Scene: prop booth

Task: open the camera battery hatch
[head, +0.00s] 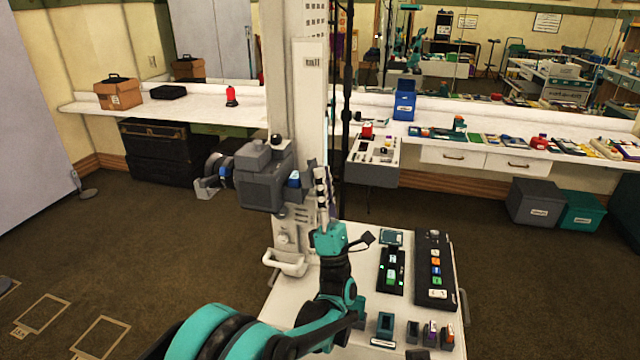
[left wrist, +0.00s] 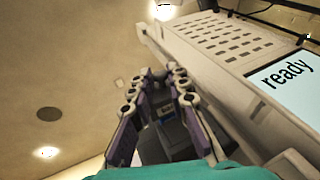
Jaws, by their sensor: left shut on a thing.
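The grey camera (head: 262,185) is mounted on the white column, its lens pointing left. A small blue patch (head: 293,179) shows on its right end, by the battery hatch. My left gripper (head: 317,172) reaches up close to the right of that end. In the left wrist view its two fingers (left wrist: 165,76) come together at the tips, with the dark camera body (left wrist: 177,138) and a blue patch showing between them. It is shut on a small dark piece, which looks like the hatch; the fingers hide most of it. My right gripper is not in view.
A white column (head: 306,90) with a "tall" label stands close behind the gripper. Below, a white cart top (head: 345,275) carries a black tray (head: 434,270) with coloured buttons and several small blocks. A counter with a red lamp (head: 231,96) stands behind. Floor at left is open.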

